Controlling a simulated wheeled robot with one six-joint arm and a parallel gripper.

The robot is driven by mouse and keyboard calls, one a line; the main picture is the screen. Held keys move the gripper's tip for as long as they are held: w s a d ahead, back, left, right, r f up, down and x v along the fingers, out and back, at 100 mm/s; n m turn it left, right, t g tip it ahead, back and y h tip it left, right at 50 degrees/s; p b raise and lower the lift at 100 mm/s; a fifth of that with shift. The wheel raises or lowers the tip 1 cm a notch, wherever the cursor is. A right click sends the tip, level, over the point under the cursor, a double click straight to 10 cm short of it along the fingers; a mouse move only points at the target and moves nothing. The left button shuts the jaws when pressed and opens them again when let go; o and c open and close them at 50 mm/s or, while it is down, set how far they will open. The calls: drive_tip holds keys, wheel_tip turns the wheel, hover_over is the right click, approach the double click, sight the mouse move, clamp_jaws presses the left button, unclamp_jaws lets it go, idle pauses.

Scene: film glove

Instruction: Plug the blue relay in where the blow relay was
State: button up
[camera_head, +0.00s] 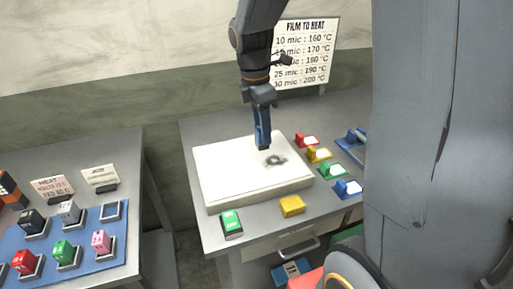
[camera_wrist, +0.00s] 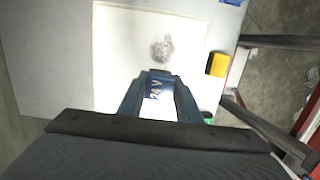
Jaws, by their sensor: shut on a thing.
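My gripper (camera_head: 262,142) hangs fingers down above the white slab on the middle table. In the head view the relay cannot be told apart from the fingers. The blue relay board (camera_head: 90,265) lies on the left table, away from my gripper. It carries black (camera_head: 32,221), white (camera_head: 69,212), red (camera_head: 25,262), green (camera_head: 64,252) and pink (camera_head: 101,242) relays. One socket (camera_head: 110,211) at its back right looks empty.
The white slab (camera_head: 225,170) has a dark smudge. A green block (camera_head: 231,223) and yellow block (camera_head: 292,206) lie before it. Several coloured blocks with white labels stand right of it. A gap separates the tables. Small signs (camera_head: 52,187) stand behind the board.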

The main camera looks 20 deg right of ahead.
sight(262, 148)
drive_tip(key=shift+a+f+p, duration=0.1)
drive_tip(key=shift+f+p, duration=0.55)
drive_tip(key=shift+f, duration=2.6)
drive_tip(key=shift+f, duration=0.1)
drive_tip(key=o, duration=1.1)
